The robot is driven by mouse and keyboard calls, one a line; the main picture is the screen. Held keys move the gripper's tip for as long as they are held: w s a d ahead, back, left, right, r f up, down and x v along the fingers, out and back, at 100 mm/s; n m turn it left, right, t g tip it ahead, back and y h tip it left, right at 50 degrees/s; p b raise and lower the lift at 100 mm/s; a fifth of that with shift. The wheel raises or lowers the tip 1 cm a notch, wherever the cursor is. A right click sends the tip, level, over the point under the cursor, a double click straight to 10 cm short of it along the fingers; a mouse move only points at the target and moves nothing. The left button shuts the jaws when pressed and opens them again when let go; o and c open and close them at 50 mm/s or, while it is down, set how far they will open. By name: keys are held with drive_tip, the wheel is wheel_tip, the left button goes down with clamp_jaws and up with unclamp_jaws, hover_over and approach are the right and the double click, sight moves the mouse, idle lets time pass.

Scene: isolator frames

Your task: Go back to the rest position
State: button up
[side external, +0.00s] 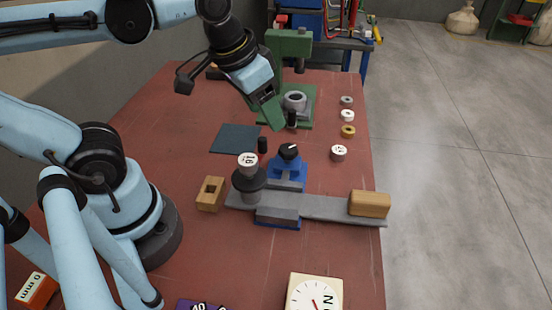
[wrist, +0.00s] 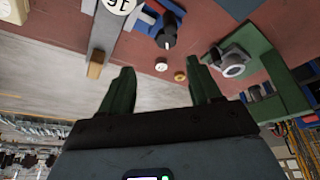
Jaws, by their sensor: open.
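My gripper (side external: 282,118) hangs over the far part of the red-brown table (side external: 190,120), in front of the green machine (side external: 300,108). In the wrist view my gripper (wrist: 160,88) shows two green fingers spread apart with nothing between them. In the side view one finger largely hides the other. The wrist view looks at the table tilted, with the room behind it.
A blue fixture (side external: 287,172) with a black knob and a grey rail (side external: 330,211) stand mid-table. A cylinder marked 16 (side external: 248,163) stands on the rail's left. Small rings (side external: 347,115) line the right edge. A dark mat (side external: 235,138) lies left of them.

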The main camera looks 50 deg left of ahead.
drive_tip(key=w+a+f+t, duration=0.2)
drive_tip(key=f+t, duration=0.1)
drive_tip(key=shift+a+f+n, duration=0.1)
drive_tip(key=shift+a+n, duration=0.2)
